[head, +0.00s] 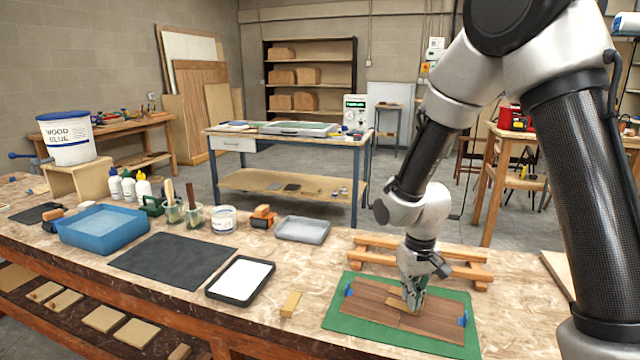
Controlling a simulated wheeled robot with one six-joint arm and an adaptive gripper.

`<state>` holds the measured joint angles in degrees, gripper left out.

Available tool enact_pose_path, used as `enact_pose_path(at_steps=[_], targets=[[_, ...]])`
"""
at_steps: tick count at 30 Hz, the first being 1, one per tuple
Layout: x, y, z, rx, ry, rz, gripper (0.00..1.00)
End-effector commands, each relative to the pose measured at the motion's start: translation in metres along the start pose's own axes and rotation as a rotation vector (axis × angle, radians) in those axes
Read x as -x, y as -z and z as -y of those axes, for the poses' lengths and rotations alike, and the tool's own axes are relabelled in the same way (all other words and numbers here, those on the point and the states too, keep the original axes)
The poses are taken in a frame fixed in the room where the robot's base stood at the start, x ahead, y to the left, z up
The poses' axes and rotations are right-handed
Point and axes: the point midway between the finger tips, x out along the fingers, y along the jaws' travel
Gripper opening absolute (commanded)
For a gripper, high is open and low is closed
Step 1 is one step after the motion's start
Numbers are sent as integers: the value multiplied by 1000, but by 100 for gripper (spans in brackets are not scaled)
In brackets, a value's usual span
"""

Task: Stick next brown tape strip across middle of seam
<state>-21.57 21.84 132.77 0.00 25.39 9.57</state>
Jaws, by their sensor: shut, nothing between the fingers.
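Two dark brown veneer pieces (367,301) lie edge to edge on a green mat (340,318) at the front right, with a seam between them. Blue tape bits (349,290) (463,319) show at the veneer's left and right ends. My gripper (412,306) points down over the middle of the veneer, shut and empty, at or just above the surface. A light brown tape strip (399,304) lies on the veneer beside and partly under the fingertips, which hide part of the seam. I cannot tell if the fingers touch it.
A small tan block (290,304) lies left of the mat. A black tray with a white inside (240,279), a dark mat (172,262) and a grey tray (303,230) stand further left. A wooden rack (377,257) stands close behind the green mat.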

Motion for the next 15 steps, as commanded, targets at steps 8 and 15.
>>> enact_pose_path(at_steps=[8,15], targets=[[-6,0,0,0,0,0,0],[-11,0,0,0,0,1,0]])
